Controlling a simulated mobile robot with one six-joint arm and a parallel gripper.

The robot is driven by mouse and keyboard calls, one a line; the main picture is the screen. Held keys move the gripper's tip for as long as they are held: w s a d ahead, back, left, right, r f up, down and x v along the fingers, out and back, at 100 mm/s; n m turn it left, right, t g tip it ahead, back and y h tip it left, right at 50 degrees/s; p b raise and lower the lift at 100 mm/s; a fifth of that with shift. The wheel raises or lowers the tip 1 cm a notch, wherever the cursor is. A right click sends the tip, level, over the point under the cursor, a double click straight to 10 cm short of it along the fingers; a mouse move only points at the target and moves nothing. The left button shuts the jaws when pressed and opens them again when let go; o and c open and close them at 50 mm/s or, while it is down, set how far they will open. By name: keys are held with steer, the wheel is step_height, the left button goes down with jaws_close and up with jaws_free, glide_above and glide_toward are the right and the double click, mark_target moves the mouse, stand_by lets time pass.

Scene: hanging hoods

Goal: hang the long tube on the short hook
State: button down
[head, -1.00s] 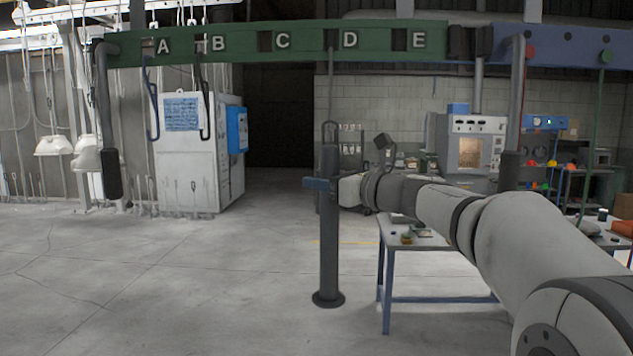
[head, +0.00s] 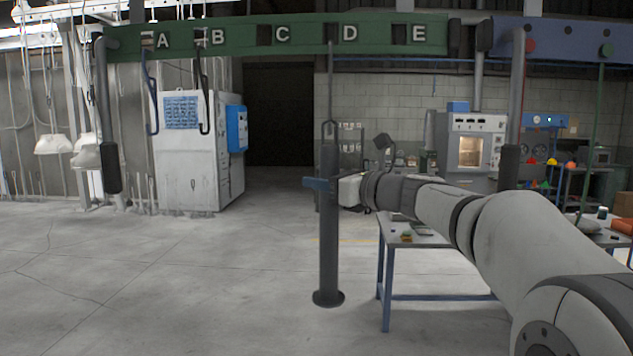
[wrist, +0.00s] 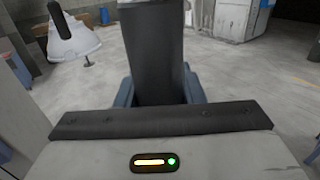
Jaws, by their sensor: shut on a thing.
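The long tube (head: 329,235) is a dark grey upright cylinder with a wider round foot and a wire loop (head: 329,128) on top. My gripper (head: 322,184) is shut on its upper part; the blue fingers also flank the tube in the wrist view (wrist: 158,92). A thin rod (head: 331,80) hangs from the green beam near D, in line above the loop. I cannot tell whether rod and loop touch. A blue hook (head: 151,95) hangs under A and a black hook (head: 204,95) under B. Which hook is the short one is unclear.
The lettered green beam (head: 300,36) spans the top, with a blue beam (head: 570,45) to its right. A blue-legged table (head: 386,275) stands right of the tube, below my arm. A white cabinet (head: 190,165) stands back left. Floor at front left is clear.

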steer(key=shift+f+b, duration=0.6)
steer(key=shift+f, duration=0.1)
steer(key=c, duration=0.9)
jaws_free()
steer(key=shift+f, duration=0.1)
